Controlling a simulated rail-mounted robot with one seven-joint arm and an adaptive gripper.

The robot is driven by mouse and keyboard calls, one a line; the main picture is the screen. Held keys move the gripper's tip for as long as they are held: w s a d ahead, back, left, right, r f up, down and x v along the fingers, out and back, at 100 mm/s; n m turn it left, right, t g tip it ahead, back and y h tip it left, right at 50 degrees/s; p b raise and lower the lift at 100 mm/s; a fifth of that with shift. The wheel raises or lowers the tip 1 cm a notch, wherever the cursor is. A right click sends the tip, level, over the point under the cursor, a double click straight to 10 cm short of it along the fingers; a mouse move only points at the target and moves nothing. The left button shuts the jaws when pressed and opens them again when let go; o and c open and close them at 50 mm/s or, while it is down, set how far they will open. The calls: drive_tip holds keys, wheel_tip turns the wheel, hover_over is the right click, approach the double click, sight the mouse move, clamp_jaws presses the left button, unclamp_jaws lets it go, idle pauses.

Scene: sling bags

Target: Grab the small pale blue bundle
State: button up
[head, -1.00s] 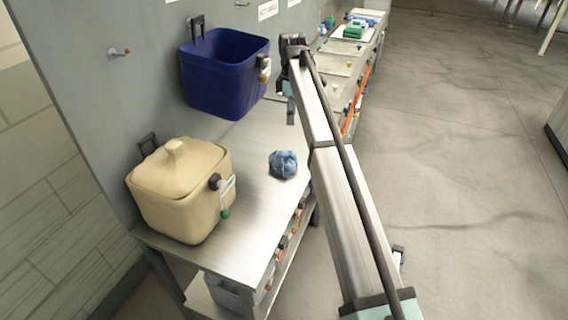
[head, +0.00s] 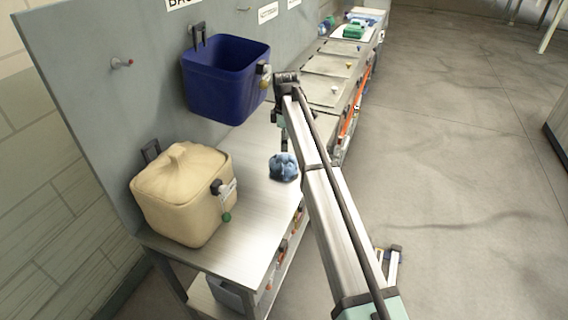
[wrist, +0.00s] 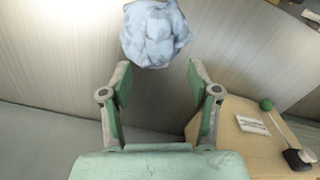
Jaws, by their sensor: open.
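The small pale blue bundle (head: 283,167) lies on the metal table (head: 262,215), to the right of the tan lidded bag. In the wrist view the bundle (wrist: 155,33) sits at the top, just beyond the fingertips and about centred between them. My gripper (wrist: 158,72) is open with nothing between its green fingers. In the head view my gripper is mostly hidden by the arm, with a part showing near the bundle's upper right.
The tan lidded bag (head: 184,200) stands on the table's left side. A dark blue open bin (head: 226,85) hangs on the grey wall panel above. More worktables (head: 328,66) with small items extend to the back. Open floor lies to the right.

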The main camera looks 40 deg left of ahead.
sight(285, 154)
drive_tip(key=shift+f+p, duration=1.3)
drive_tip(key=shift+f, duration=1.4)
clamp_jaws()
